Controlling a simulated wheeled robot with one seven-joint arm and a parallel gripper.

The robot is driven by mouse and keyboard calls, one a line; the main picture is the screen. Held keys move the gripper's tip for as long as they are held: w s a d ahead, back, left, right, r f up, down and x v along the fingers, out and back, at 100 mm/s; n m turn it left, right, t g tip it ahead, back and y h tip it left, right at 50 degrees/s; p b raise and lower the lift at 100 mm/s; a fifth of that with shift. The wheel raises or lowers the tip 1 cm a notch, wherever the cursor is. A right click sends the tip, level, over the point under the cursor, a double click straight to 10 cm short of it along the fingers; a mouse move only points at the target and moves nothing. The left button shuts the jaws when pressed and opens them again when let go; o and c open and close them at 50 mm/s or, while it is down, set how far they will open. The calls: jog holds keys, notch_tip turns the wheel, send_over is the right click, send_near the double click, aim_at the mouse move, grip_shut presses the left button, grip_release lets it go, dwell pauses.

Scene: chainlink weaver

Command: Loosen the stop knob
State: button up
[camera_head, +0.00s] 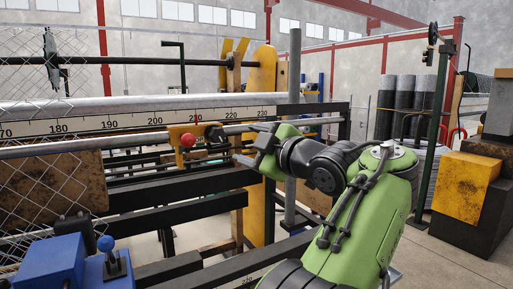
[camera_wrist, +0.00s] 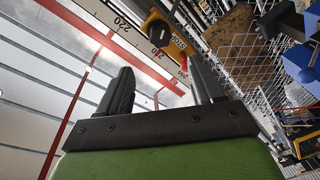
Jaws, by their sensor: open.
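A yellow stop block (camera_head: 181,134) sits on the long grey rail beside the ruler. A black knob (camera_head: 213,132) is on its right end, and a red ball (camera_head: 188,139) is on its front. In the wrist view my gripper (camera_wrist: 161,82) is open and empty, apart from the knob.
The ruler (camera_head: 140,121) and rails run across the frame near the knob. Chain-link mesh (camera_head: 45,175) hangs at the left. A blue unit with a lever (camera_head: 95,266) is at lower left. A yellow upright (camera_head: 262,75) stands behind my gripper.

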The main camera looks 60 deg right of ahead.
jog(key=shift+p+v, duration=1)
jog(key=shift+v, duration=0.1)
